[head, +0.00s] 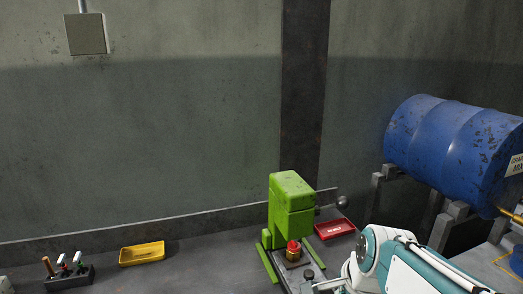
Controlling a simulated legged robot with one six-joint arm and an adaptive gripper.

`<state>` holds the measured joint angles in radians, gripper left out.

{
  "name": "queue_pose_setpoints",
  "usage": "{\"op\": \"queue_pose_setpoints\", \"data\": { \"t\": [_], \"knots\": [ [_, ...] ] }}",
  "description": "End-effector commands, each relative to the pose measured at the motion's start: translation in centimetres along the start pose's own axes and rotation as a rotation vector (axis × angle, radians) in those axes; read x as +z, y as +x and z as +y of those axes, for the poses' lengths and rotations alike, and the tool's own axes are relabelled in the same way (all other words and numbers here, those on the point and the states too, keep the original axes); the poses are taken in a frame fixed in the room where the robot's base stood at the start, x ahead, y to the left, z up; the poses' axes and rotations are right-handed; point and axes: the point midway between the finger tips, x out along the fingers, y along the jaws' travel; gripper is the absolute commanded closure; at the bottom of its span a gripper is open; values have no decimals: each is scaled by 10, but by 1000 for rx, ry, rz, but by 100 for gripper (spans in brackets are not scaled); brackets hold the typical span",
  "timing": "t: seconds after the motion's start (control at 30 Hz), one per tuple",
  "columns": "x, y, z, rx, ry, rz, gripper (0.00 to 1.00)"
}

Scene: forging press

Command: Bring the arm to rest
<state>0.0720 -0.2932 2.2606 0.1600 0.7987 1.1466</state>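My arm shows at the lower right of the head view, with a white round joint and a teal and white link running to the bottom right corner. My gripper is not in view, so whether it holds anything is hidden. A green press (292,208) stands on the bench to the left of my arm. A small red piece (293,246) sits on a brass-coloured base (293,256) at the front of the press.
A red tray (335,228) lies right of the press. A yellow tray (142,253) and a tool holder (69,278) stand at left on the grey bench (200,262). A blue drum (455,148) lies on a rack at right. The bench between yellow tray and press is clear.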

Motion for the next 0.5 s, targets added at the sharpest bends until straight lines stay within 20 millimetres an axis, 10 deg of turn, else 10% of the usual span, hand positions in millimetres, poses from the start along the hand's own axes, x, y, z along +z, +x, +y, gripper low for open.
{"op": "queue_pose_setpoints", "data": {
  "t": [0.5],
  "knots": [
    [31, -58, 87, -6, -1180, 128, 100]
  ]
}}
